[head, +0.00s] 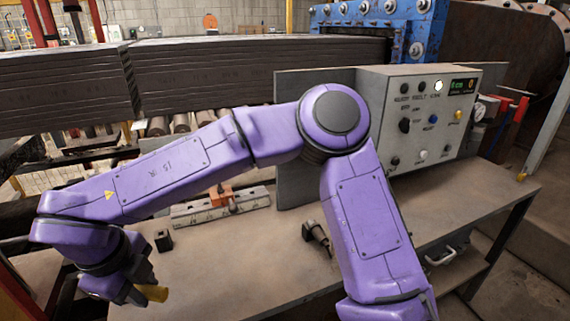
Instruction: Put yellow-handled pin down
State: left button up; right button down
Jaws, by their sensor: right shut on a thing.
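My right gripper (134,291) hangs at the lower left, over the left part of the brown workbench (240,272). It is shut on the yellow-handled pin (153,292), of which only a stubby yellow part shows beside the fingers. The rest of the pin is hidden by the gripper. I cannot tell whether the pin touches the bench top. My left gripper is not in view.
A small dark block (163,241) sits behind the gripper. A grey bar fixture with an orange block (221,196) lies farther back. A dark cylindrical tool (317,236) lies near mid-bench. A control box (430,115) stands at the right. The front middle is clear.

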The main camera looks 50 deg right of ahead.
jog(key=shift+w+d+m, duration=0.15)
jog(key=shift+w+m, duration=0.2)
jog(key=shift+m, duration=0.65)
jog(key=shift+r+m+g, duration=0.2)
jog(key=shift+m+g, duration=0.1)
jog(key=shift+s+d+r, duration=0.1)
jog(key=shift+s+r, duration=0.1)
jog(key=shift+s, duration=0.05)
jog(key=shift+s+d, duration=0.15)
jog(key=shift+d, duration=0.2)
jog(key=d+f+p, duration=0.1)
jog(key=d+f, duration=0.4)
jog(key=d, duration=0.4)
send_over(218, 282)
jog(key=a, duration=0.1)
notch_tip(218, 282, down, 5)
jog(key=shift+r, duration=0.1)
notch_tip(218, 282, down, 3)
jog(key=shift+d+r+p, duration=0.1)
jog(key=shift+d+p, duration=0.05)
jog(key=shift+p, duration=0.2)
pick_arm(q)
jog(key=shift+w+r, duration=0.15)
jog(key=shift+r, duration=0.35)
pick_arm(e)
jog(key=shift+f, duration=0.25)
